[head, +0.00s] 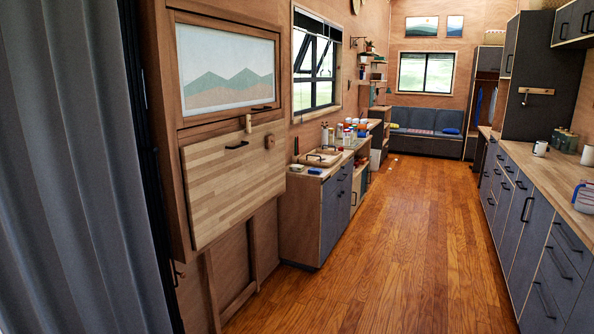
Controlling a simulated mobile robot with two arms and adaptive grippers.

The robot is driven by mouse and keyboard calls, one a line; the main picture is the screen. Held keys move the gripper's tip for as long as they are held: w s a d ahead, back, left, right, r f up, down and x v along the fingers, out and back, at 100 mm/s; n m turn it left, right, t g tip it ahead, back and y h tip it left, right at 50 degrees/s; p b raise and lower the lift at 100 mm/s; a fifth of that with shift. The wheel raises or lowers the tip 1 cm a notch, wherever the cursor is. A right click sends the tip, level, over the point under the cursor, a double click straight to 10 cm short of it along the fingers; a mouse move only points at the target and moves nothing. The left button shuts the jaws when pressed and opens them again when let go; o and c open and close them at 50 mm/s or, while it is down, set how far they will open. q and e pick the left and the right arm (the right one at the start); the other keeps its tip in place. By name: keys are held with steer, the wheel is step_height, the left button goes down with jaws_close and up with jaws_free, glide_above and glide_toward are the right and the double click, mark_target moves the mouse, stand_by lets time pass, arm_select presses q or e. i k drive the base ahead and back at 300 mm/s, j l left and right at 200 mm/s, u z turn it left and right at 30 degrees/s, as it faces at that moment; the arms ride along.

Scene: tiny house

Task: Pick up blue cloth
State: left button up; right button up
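A narrow blue hanging piece (479,107), which looks like cloth, shows in the alcove at the far right end of the room. A small flat blue item (314,171) lies at the near end of the left counter; it is too small to tell whether it is cloth or a sponge. Neither of my grippers is in view.
The left counter (307,205) holds a sink and several bottles. A long right counter (548,190) holds mugs and a blue-and-white container (583,196). A sofa (425,130) stands at the far end. A grey curtain (75,180) fills the left.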

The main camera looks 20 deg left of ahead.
mark_target(314, 171)
steer(key=i+u, duration=0.35)
steer(key=i, duration=2.2)
steer(key=i+j+z, duration=0.1)
steer(key=i, duration=1)
steer(key=i+j, duration=0.1)
steer(key=i, duration=1)
